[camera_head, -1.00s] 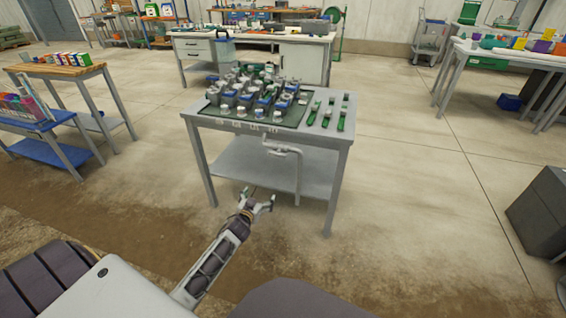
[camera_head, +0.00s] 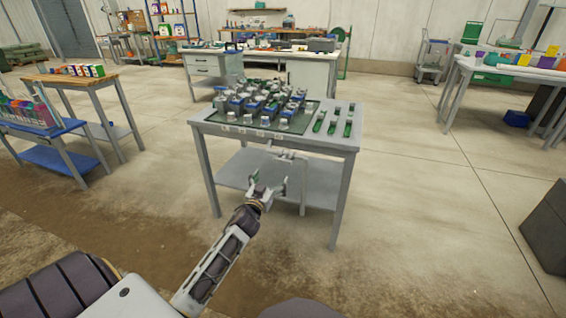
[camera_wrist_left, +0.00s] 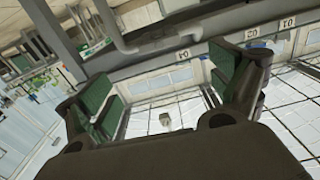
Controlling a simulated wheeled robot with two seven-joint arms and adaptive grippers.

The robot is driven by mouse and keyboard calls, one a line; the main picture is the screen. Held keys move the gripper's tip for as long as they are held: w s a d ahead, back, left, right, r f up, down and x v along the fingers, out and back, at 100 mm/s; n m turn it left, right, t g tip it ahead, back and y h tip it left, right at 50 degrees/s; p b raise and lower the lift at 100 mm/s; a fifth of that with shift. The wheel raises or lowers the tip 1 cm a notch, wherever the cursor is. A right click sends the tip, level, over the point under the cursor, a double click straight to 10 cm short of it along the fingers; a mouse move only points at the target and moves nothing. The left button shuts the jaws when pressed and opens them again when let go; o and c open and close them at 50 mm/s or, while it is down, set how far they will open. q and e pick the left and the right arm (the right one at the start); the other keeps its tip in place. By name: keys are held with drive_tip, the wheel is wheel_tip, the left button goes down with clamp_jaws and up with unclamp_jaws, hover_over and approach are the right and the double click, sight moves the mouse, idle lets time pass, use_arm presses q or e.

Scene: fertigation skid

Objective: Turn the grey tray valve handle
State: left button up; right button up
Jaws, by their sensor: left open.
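The grey tray valve handle (camera_head: 304,180) is a bent grey pipe hanging at the front of the grey table. Its upper part runs level under the table's front edge, and its long part hangs down on the right. My left gripper (camera_head: 268,184) is open and empty, just in front of and to the left of the hanging part, below the level part. In the left wrist view the open fingers (camera_wrist_left: 165,95) with green pads show nothing between them up close. A grey pipe-like bar (camera_wrist_left: 128,45) crosses beyond them at the top. My right gripper is not in view.
The grey table (camera_head: 340,143) carries a dark green tray (camera_head: 222,117) with several fittings and green-handled parts. Its lower shelf (camera_head: 232,172) lies behind my gripper. A blue-shelved rack (camera_head: 55,152) stands left and a dark box (camera_head: 548,225) right. The floor right of the table is clear.

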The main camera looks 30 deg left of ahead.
use_arm(q)
drive_tip(key=shift+w, duration=0.1)
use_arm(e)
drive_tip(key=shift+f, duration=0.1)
use_arm(q)
drive_tip(key=b, duration=0.2)
approach(282, 161)
drive_tip(key=shift+w, duration=1.5)
drive_tip(key=shift+w+a+f, duration=0.1)
drive_tip(key=shift+w+a, duration=0.25)
drive_tip(key=shift+w, duration=0.25)
drive_tip(key=shift+w+a, duration=0.4)
drive_tip(key=shift+w, duration=0.2)
drive_tip(key=shift+b+x, duration=0.45)
drive_tip(key=shift+x, duration=0.45)
drive_tip(key=shift+w+a, duration=0.1)
drive_tip(key=shift+w, duration=0.5)
drive_tip(key=shift+b+x, duration=0.45)
drive_tip(key=shift+x, duration=0.6)
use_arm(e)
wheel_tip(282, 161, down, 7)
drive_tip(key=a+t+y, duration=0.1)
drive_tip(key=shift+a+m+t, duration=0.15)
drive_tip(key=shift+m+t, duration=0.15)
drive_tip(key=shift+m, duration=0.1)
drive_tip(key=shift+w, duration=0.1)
